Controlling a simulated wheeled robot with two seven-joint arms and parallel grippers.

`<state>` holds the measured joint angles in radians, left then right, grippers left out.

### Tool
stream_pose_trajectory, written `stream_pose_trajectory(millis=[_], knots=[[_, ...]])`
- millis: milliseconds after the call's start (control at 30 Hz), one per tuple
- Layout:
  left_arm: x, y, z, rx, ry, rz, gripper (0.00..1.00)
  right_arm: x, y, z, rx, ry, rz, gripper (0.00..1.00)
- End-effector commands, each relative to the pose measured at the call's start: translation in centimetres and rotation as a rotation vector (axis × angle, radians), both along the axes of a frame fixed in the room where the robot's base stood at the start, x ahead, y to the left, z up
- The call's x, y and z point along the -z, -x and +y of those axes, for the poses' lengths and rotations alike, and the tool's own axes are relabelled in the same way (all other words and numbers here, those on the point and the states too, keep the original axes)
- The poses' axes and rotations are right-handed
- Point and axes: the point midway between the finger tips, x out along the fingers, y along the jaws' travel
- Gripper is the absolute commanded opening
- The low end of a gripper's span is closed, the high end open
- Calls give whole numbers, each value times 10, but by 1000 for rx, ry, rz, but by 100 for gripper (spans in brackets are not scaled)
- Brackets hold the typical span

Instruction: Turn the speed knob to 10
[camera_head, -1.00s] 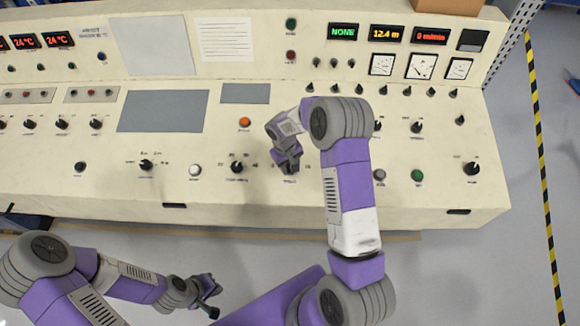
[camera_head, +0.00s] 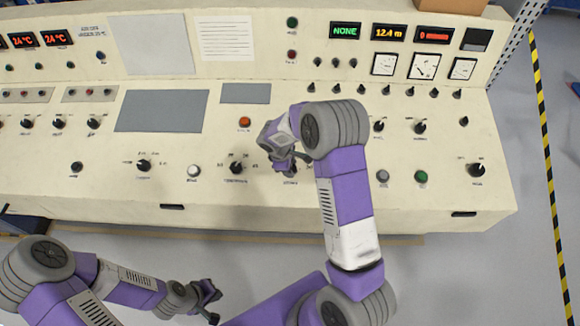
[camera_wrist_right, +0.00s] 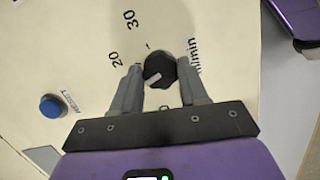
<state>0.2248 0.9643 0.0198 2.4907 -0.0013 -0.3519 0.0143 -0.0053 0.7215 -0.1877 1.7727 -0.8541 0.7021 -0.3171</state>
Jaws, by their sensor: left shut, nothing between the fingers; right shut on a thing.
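The speed knob (camera_wrist_right: 158,72) is a black round knob in the middle of the right wrist view. Its white mark points to the lower left of that view, away from the printed 20 (camera_wrist_right: 114,60) and 30 (camera_wrist_right: 131,20); a "m/min" label is at its right. My right gripper (camera_wrist_right: 160,66) is shut on the knob, a finger on each side. In the head view the right gripper (camera_head: 287,166) is over the panel's front row, and mostly hides the knob. My left gripper (camera_head: 209,297) is shut and empty, in front of the desk.
The cream control desk (camera_head: 235,205) carries several other black knobs, such as one to the left (camera_head: 236,168).

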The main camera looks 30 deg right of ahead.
Motion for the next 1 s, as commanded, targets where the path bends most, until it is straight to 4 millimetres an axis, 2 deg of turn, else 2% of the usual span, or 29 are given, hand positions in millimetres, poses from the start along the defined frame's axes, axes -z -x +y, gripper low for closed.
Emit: stream_pose_trajectory(millis=[300,800,833,1000], knots=[[3,0,0,0,0,0,0,0,0,1,-104,20,9,13],[3,0,0,0,0,0,0,-1,0,1,-119,22,11,13],[3,0,0,0,0,0,0,-1,0,1,-119,22,11,47],[3,0,0,0,0,0,0,0,0,0,-119,23,12,69]])
